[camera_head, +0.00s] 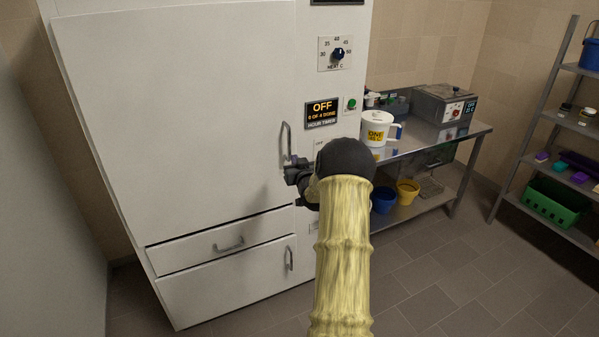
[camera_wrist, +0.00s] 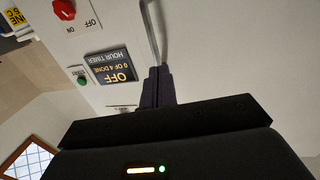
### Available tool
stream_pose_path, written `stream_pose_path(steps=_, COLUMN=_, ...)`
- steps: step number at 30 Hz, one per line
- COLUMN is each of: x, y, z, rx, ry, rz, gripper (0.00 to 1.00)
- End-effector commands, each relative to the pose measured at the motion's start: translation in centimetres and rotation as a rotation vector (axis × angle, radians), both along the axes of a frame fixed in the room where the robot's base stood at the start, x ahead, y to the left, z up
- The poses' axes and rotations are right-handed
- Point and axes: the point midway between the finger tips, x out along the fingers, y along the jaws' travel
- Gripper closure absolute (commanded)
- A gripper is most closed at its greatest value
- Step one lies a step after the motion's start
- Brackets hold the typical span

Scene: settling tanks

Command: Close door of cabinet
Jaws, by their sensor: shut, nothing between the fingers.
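The white cabinet (camera_head: 352,15) stands at the left and centre of the head view. Its large door (camera_head: 175,110) has a vertical metal handle (camera_head: 286,140) near the right edge. The door lies close to the cabinet front; I cannot tell whether it is fully flush. My gripper (camera_head: 290,172) is at the lower end of this handle, with its fingers shut and empty. In the wrist view, the shut fingers (camera_wrist: 157,86) point at the handle (camera_wrist: 151,30), right by its end. Whether they touch it is unclear. My arm hides part of the cabinet's right side.
Below the door are a drawer (camera_head: 225,243) and a lower panel (camera_head: 230,285). A dial (camera_head: 338,54) and an OFF display (camera_head: 322,113) are on the cabinet's right strip. A steel table (camera_head: 440,143) and a shelf rack (camera_head: 535,125) stand right; floor between is clear.

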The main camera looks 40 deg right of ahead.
Motion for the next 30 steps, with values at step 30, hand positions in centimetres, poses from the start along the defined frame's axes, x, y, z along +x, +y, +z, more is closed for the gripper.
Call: stream_pose_path(steps=30, x=-4.2, y=2.0, z=0.0, rx=0.001, ry=0.004, rz=0.002, gripper=1.00)
